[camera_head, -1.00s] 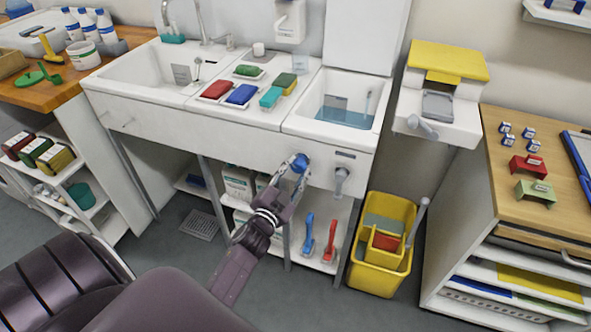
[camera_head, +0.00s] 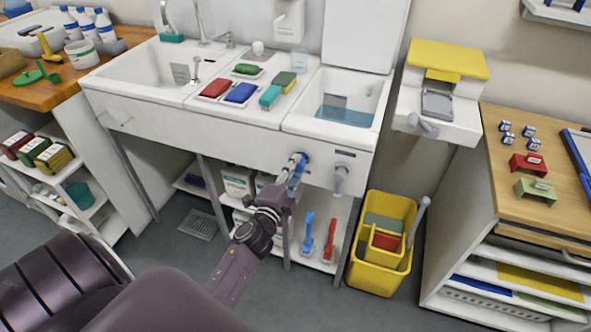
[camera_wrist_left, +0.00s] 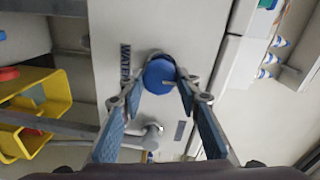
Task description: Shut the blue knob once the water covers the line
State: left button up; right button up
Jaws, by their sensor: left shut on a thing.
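The blue knob (camera_head: 298,158) is on the front of the white sink unit, below the right basin (camera_head: 301,121). My left gripper (camera_head: 297,166) is shut on it, and its fingers partly hide it. In the left wrist view the blue knob (camera_wrist_left: 159,75) sits between the two fingertips. Water (camera_head: 345,117) stands in the right basin. A small grey plate (camera_head: 336,101) shows at its back wall above the water; I cannot make out the line. No falling stream shows over the water. My right gripper is not in view.
A grey outlet (camera_head: 341,178) juts from the front right of the knob. A yellow bucket (camera_head: 407,213) stands on the floor at right. Blue (camera_head: 308,235) and red (camera_head: 330,240) brushes stand below. Soap dishes and sponges (camera_head: 241,93) lie between the basins.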

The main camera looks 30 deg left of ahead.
pick_arm(q)
jog(key=shift+m, duration=0.3)
jog(key=o, duration=1.2)
jog(key=shift+c, duration=0.2)
jog(key=shift+s, duration=0.1)
jog(key=v, duration=1.2)
jog(key=shift+d+f, duration=0.1)
